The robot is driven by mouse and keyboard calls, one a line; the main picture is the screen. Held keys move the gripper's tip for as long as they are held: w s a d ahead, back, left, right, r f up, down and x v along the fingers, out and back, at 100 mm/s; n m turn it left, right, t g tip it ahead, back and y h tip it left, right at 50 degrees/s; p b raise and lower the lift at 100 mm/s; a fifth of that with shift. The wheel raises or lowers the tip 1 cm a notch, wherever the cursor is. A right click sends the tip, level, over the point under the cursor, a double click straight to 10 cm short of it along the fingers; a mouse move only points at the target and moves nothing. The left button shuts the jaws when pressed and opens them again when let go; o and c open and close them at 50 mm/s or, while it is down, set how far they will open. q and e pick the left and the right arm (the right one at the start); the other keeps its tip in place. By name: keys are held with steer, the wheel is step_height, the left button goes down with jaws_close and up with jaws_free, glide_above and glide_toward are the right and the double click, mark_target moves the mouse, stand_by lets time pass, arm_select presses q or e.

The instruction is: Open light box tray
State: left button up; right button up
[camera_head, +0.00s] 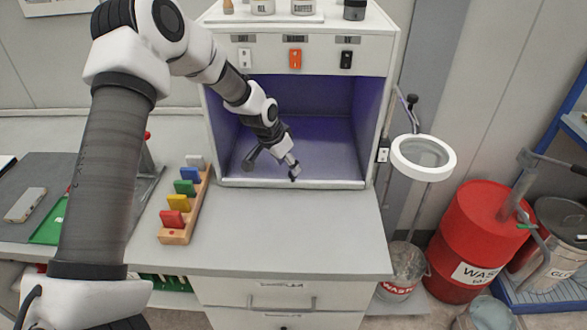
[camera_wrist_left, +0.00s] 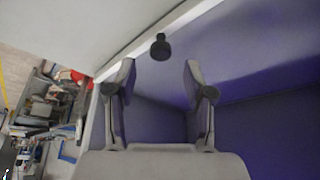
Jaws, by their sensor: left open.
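The light box (camera_head: 383,120) is a white cabinet with a purple-lit open bay. Its tray (camera_head: 335,184) forms the floor of the bay, with a pale front lip. A small black knob (camera_head: 294,178) is on the tray near the front edge; it also shows in the left wrist view (camera_wrist_left: 160,46). My left gripper (camera_head: 290,166) reaches down to the bay's front. In the left wrist view it (camera_wrist_left: 159,75) is open and empty, with the knob lined up just beyond the gap between its fingertips. Contact cannot be told. My right gripper is out of view.
A wooden rack (camera_head: 178,236) with coloured blocks stands on the grey counter (camera_head: 290,235) to the left. A ring lamp (camera_head: 422,157) is right of the box. A red waste drum (camera_head: 465,245) stands on the floor at right. The counter before the box is clear.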

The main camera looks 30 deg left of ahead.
mark_target(291, 174)
arm_select(q)
steer(key=x, duration=0.4)
steer(key=shift+w+f, duration=0.25)
steer(key=shift+w, duration=0.1)
steer(key=shift+s+r, duration=0.2)
steer(key=shift+c, duration=1)
steer(key=shift+s+r, duration=0.1)
steer(key=shift+s, duration=0.05)
jaws_close()
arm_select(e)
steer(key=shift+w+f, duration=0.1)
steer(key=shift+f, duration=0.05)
